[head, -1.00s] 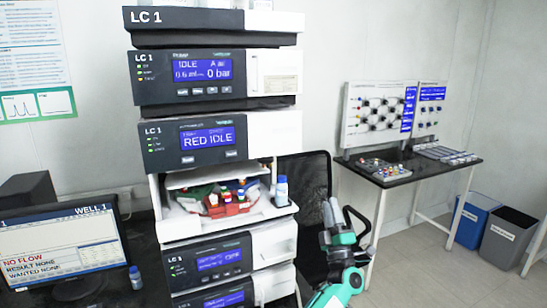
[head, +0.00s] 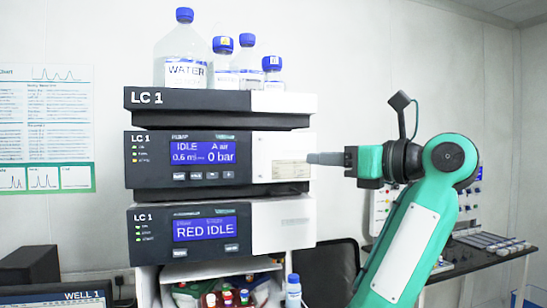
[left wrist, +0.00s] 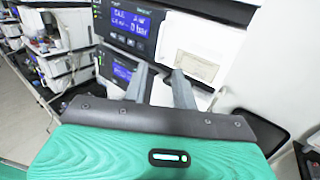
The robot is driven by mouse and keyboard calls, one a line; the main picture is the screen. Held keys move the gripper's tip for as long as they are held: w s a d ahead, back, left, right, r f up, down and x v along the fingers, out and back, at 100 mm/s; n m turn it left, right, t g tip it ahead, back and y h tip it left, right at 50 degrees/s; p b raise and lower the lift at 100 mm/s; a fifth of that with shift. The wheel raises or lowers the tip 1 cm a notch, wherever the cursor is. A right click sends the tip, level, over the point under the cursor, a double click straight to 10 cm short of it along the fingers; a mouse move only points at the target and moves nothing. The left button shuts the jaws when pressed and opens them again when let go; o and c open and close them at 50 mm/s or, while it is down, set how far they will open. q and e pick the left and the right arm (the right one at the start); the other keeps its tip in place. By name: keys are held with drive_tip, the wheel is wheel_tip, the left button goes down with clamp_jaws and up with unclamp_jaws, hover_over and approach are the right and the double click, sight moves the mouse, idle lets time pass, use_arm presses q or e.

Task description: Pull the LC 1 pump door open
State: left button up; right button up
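The LC 1 pump (head: 190,160) is the second unit of the stack, with a blue screen reading IDLE and 0 bar. Its white door (head: 280,145) covers the right part of the front and looks shut. In the left wrist view the door (left wrist: 212,42) lies just beyond my fingers. My left gripper (head: 312,158) is at the door's right side in the head view, pointing left; contact cannot be told. In the left wrist view my left gripper (left wrist: 158,72) is open, its two fingers apart with nothing visible between them. My right gripper is not in view.
Several blue-capped bottles (head: 200,60) stand on top of the stack. Another LC 1 unit (head: 190,232) reading RED IDLE sits below the pump, above an open compartment with vials. A black chair (head: 330,268) and a side bench (head: 480,258) are at right.

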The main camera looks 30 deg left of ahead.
use_arm(q)
drive_tip(key=p, duration=0.4)
approach(269, 156)
drive_tip(key=s+a, duration=0.3)
drive_tip(key=a, duration=0.3)
drive_tip(key=shift+w+a+r+p, duration=0.1)
drive_tip(key=shift+a+p, duration=0.2)
drive_tip(key=shift+a, duration=0.3)
clamp_jaws()
